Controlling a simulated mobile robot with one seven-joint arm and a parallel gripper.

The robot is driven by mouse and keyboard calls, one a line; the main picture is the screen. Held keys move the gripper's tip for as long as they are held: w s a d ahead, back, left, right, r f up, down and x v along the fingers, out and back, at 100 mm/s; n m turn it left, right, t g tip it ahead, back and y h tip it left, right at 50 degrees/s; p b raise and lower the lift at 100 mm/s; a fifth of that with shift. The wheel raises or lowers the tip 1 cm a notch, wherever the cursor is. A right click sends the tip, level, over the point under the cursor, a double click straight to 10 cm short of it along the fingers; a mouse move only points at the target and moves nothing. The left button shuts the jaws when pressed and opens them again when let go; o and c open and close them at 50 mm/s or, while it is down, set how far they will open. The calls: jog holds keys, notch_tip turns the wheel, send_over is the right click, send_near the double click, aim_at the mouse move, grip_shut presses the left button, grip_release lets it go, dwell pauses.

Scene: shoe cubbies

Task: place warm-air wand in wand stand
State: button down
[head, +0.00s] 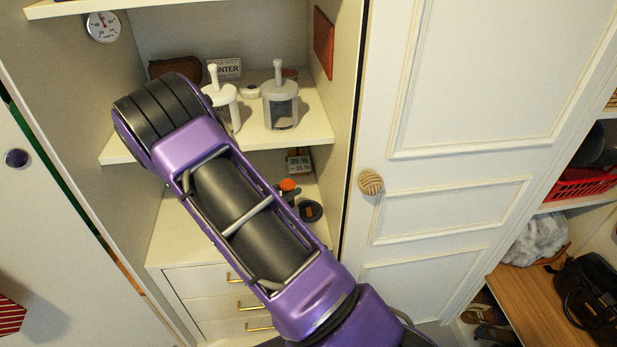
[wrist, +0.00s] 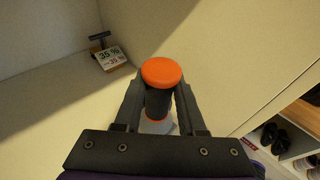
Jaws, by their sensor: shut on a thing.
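The warm-air wand (wrist: 162,72) has an orange round cap and a dark body, with a pale part low between the fingers in the wrist view. My gripper (wrist: 158,105) is shut on its dark body. In the head view the wand's orange cap (head: 288,185) shows just past my arm, which hides most of the gripper. A dark round ring-like thing (head: 311,211) lies right of the cap on the lower surface; I cannot tell whether it is the wand stand.
Two pale lidded containers (head: 281,103) (head: 222,105) stand on the shelf (head: 300,137) above. A side panel and door (head: 440,190) bound the right; drawers (head: 205,305) are below.

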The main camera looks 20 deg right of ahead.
jog(key=r+x, duration=0.1)
jog(key=x, duration=0.8)
jog(key=shift+w+d, duration=0.2)
jog(key=shift+d, duration=0.15)
jog(key=shift+f, duration=0.3)
jog(key=c, duration=0.5)
grip_release()
jog(key=shift+r, duration=0.1)
jog(key=shift+r, duration=0.1)
